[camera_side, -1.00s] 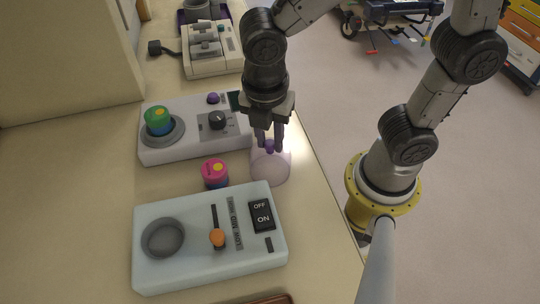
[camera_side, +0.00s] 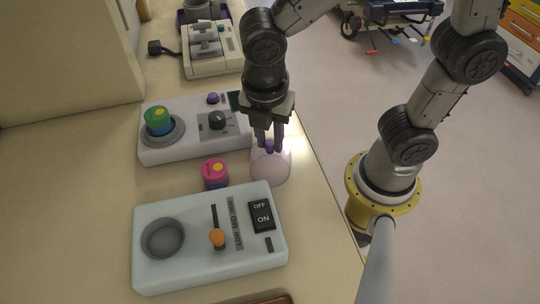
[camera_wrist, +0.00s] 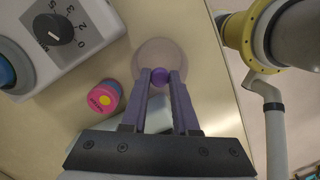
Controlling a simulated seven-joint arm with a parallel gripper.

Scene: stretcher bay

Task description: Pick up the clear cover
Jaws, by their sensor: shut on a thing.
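The clear cover (camera_side: 270,168) is a see-through, faintly pinkish dome with a purple knob on top. It stands on the counter near its right edge, beside the pink container. My gripper (camera_side: 269,146) is above it, pointing down, with its fingers shut on the purple knob. In the wrist view the knob (camera_wrist: 159,76) sits between the two fingertips, and the round cover (camera_wrist: 165,55) spreads out beneath them. I cannot tell whether the cover's rim touches the counter.
A pink container (camera_side: 215,173) with a yellow dot stands left of the cover. A pale box with an ON/OFF switch (camera_side: 262,215) lies in front. A white box with a dial (camera_side: 190,128) and a green-and-blue container (camera_side: 158,121) is behind. The counter's edge (camera_side: 322,196) is to the right.

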